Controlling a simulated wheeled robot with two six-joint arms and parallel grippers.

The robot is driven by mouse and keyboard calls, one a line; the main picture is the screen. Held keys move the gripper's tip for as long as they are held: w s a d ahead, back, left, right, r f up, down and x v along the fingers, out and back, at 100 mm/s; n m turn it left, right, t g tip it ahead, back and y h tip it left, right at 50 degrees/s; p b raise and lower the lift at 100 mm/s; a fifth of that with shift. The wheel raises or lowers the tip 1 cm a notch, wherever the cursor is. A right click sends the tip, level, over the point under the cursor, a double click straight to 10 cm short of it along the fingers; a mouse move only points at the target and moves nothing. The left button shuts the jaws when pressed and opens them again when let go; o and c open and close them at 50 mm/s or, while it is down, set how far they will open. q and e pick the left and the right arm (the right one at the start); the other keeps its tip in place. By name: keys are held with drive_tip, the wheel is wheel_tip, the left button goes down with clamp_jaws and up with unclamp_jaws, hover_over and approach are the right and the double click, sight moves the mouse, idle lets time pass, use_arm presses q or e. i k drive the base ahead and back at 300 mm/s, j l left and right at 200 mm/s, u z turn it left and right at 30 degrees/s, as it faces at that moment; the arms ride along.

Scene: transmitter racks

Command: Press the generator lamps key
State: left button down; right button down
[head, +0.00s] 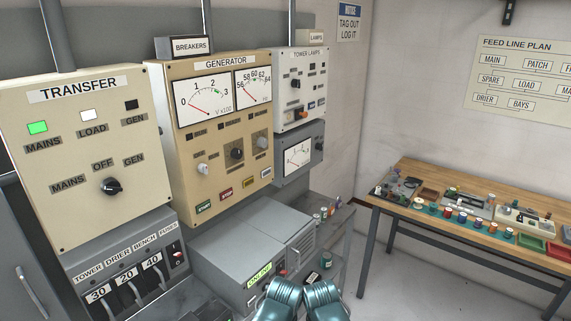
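The beige generator panel (185,150) hangs on the wall at the centre left in the head view, under a "GENERATOR" label and two white dial gauges. Teal parts of my arms show at the bottom centre, well below the panel. Neither gripper shows.
The transfer panel (75,200) is at the left, with breakers (133,292) below it. The tower lamps panel (299,65) is at the right. A grey cabinet (245,245) juts out below the generator panel. A wooden workbench (400,170) with small parts stands at the right; floor between is clear.

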sight(268, 171)
drive_tip(key=i+l, duration=0.25)
drive_tip(key=l, duration=0.15)
drive_tip(key=i+l+u, duration=0.1)
drive_tip(key=i+l, duration=0.4)
drive_tip(key=l, duration=0.3)
